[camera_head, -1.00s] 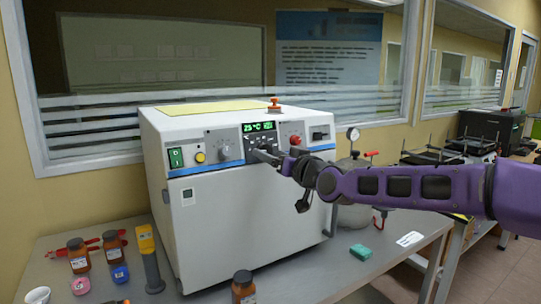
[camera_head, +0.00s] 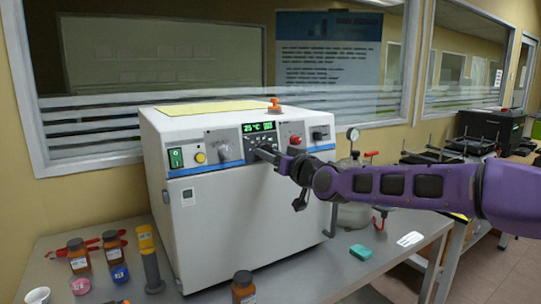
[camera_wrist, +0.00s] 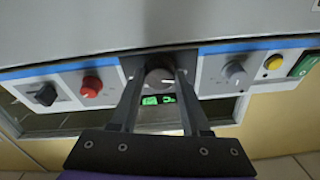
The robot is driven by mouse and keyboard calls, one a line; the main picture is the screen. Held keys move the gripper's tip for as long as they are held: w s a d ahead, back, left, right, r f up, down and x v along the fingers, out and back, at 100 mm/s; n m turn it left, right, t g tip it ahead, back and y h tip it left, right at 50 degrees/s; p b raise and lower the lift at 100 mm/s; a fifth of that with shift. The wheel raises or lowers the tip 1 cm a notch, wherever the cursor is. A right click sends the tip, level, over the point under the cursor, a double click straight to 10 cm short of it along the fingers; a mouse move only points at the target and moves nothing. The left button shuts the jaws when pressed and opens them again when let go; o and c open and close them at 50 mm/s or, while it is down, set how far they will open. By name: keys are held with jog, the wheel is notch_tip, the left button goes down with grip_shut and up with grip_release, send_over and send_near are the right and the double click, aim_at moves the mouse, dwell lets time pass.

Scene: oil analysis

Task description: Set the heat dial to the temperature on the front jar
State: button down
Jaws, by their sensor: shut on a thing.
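The white oven-like machine (camera_head: 245,215) stands on the table. Its green display (camera_head: 259,127) shows 25 °C and a second number too small to read surely. The round dial (camera_wrist: 160,77) sits by the display, between my two fingers in the wrist view. My gripper (camera_wrist: 160,72) is shut on this dial; in the head view it reaches the panel (camera_head: 258,152) just under the display and hides most of the dial. The front jar (camera_head: 244,288) is brown with a label, at the front table edge; its writing is too small to read.
More brown jars (camera_head: 78,256) stand at left. A green block (camera_head: 360,252) lies at right.

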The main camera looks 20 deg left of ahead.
jog(key=shift+m, duration=0.5)
jog(key=shift+s+a+r+m+h+p, duration=0.15)
jog(key=shift+m+h+p, duration=0.55)
jog(key=shift+m, duration=3.35)
jog(key=shift+a+r+m+h+p, duration=0.2)
jog(key=shift+m+h, duration=0.7)
jog(key=shift+m, duration=3.1)
jog(key=shift+s+d+r+m+h+p, duration=0.2)
jog(key=shift+m+h+p, duration=0.55)
jog(key=shift+m, duration=3.3)
jog(key=shift+w+a, duration=0.15)
jog(key=shift+c, duration=1.8)
grip_release()
